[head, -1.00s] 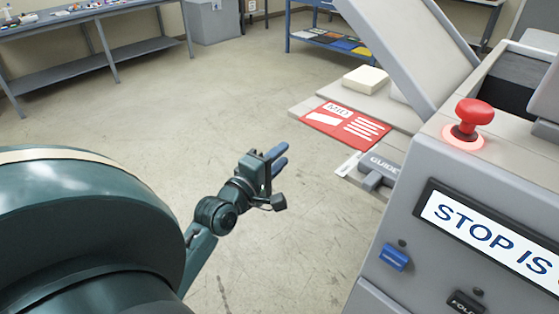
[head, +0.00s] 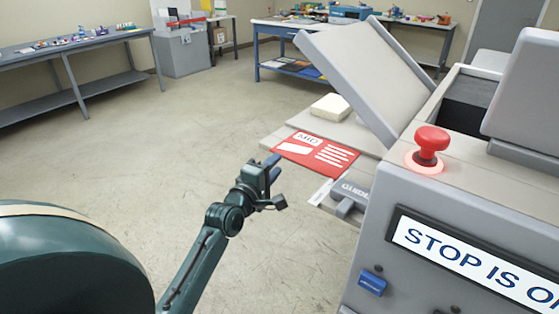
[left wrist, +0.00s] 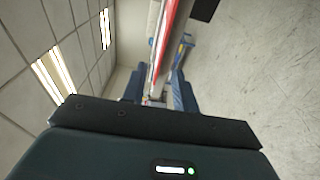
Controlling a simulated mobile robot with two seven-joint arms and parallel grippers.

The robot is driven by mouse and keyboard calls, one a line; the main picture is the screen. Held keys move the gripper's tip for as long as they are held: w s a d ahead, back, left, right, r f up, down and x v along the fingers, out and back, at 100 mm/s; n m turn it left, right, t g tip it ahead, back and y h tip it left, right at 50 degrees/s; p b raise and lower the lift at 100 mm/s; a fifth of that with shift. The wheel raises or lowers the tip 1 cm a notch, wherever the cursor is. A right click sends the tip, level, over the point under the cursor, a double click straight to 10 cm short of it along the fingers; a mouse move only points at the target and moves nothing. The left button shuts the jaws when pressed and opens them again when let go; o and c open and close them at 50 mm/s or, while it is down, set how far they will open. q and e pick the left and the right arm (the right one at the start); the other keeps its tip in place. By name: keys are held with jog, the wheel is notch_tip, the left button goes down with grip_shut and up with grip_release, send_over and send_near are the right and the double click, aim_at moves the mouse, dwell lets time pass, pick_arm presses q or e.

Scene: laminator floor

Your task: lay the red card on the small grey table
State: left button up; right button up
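The red card (head: 316,153), with white print, lies flat on the pale ledge (head: 362,135) of the laminator, its left corner near the ledge's edge. My left gripper (head: 272,166) is at that corner. In the left wrist view the card (left wrist: 169,40) shows nearly edge-on between the two spread fingers of my left gripper (left wrist: 157,92), with gaps beside it; the gripper looks open. A small table (head: 222,18) with a greyish top and thin legs stands at the back, beside a grey cabinet. My right gripper is in neither view.
A cream block (head: 331,107) and a grey guide (head: 350,196) sit on the ledge around the card. The laminator body with a red stop button (head: 431,145) fills the right. A long bench (head: 75,42) stands left. The floor between is clear.

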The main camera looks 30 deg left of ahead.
aim_at(284, 157)
pick_arm(q)
jog(key=shift+w+a, duration=0.15)
jog(key=shift+w, duration=1.6)
jog(key=shift+c, duration=0.2)
grip_shut()
